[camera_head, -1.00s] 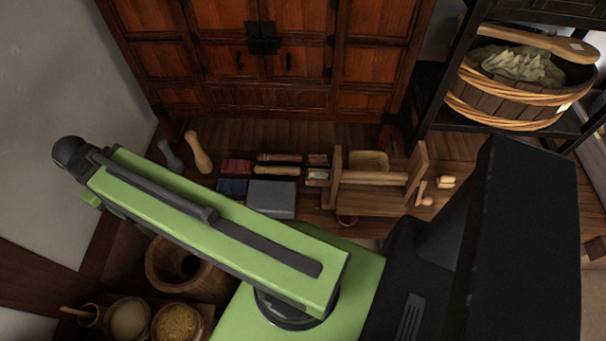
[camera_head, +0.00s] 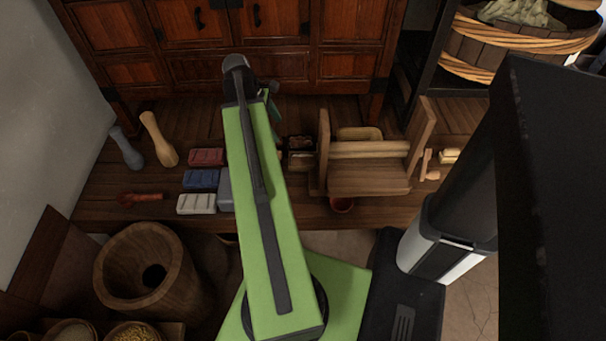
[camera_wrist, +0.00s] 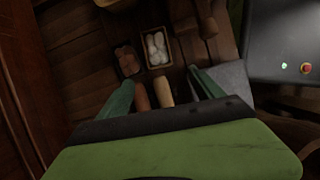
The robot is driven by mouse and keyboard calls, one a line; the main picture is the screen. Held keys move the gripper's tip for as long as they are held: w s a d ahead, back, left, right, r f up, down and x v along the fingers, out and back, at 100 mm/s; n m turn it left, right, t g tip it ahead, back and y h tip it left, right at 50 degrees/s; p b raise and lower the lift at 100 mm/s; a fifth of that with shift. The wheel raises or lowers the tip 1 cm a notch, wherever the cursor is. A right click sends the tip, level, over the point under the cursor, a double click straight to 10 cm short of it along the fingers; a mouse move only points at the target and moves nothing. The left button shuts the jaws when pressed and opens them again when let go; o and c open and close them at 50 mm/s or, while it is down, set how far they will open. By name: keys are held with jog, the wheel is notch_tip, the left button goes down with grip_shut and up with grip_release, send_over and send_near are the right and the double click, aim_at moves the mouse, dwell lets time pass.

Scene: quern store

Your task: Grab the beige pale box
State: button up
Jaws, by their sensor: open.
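In the head view the gripper is mostly hidden by my arm, well up and right of the pale box.
A grey block (camera_head: 225,190), partly behind my arm, stands right beside the pale box. A dark red-brown tool (camera_head: 143,198) lies to its left. A wooden mortar (camera_head: 154,266) stands in front. A wooden rack (camera_head: 370,180) is to the right, a cabinet (camera_head: 250,40) behind.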

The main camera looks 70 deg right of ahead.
jog(key=s+d, duration=0.1)
jog(key=s, duration=0.1)
jog(key=b, duration=1.1)
send_over(300, 168)
jog(key=w+d, duration=0.3)
jog(key=f, duration=1.1)
jog(key=shift+a+f, duration=0.25)
jog(key=shift+f, duration=0.1)
jog(key=shift+s+f, duration=0.15)
jog(key=shift+f, duration=0.05)
jog(key=shift+d+r, duration=0.1)
jog(key=shift+r, duration=0.05)
jog(key=b+x, duration=0.5)
jog(key=shift+d, duration=0.1)
jog(key=shift+f, duration=0.35)
jog(key=shift+c, duration=0.5)
